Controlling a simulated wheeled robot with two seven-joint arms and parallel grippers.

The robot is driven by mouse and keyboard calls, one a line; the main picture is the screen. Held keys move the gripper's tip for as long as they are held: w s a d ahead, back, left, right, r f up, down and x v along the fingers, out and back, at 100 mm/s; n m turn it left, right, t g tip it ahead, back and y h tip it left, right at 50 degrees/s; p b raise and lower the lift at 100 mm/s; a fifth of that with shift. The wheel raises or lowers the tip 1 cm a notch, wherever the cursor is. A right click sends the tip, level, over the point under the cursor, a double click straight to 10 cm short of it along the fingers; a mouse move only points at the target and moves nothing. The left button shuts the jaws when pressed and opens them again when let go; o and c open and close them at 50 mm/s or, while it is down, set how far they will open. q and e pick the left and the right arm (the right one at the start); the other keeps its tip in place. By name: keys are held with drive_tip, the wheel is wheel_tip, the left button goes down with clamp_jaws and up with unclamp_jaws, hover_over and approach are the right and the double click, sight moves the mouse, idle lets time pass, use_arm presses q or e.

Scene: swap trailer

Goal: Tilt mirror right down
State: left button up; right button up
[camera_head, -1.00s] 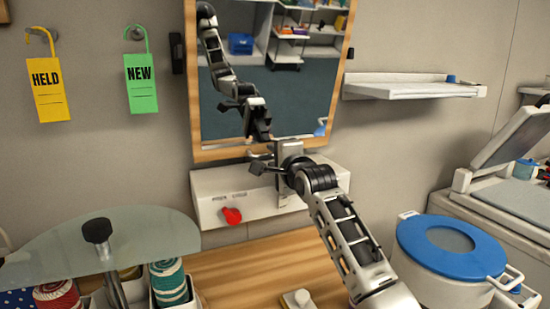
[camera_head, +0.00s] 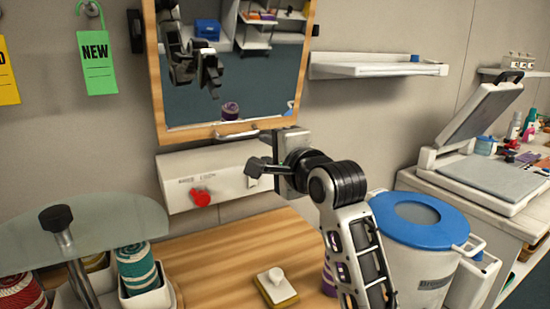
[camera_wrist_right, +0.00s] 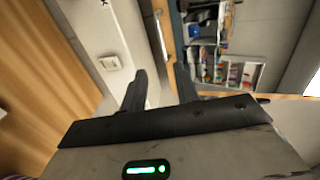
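The mirror (camera_head: 235,75) hangs on the wall in a light wooden frame and leans a little in the picture. A metal handle bar (camera_head: 238,134) runs along its lower edge. My right gripper (camera_head: 258,168) is just below the frame's lower right part, in front of the white wall box, and looks apart from the handle. In the right wrist view its two dark fingers (camera_wrist_right: 160,88) are spread with nothing between them. The mirror's wooden edge (camera_wrist_right: 164,28) lies beyond the fingertips. My left gripper is not directly in view; robot arms show reflected in the mirror.
The white wall box (camera_head: 215,170) carries a red knob (camera_head: 201,197). A wooden table (camera_head: 225,248) holds a yellow-based block (camera_head: 276,286). A glass shelf (camera_head: 100,225) is at left. A blue-lidded bin (camera_head: 418,215) stands beside my right arm. A white wall shelf (camera_head: 375,68) is right.

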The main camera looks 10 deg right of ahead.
drive_tip(key=shift+v, duration=1.1)
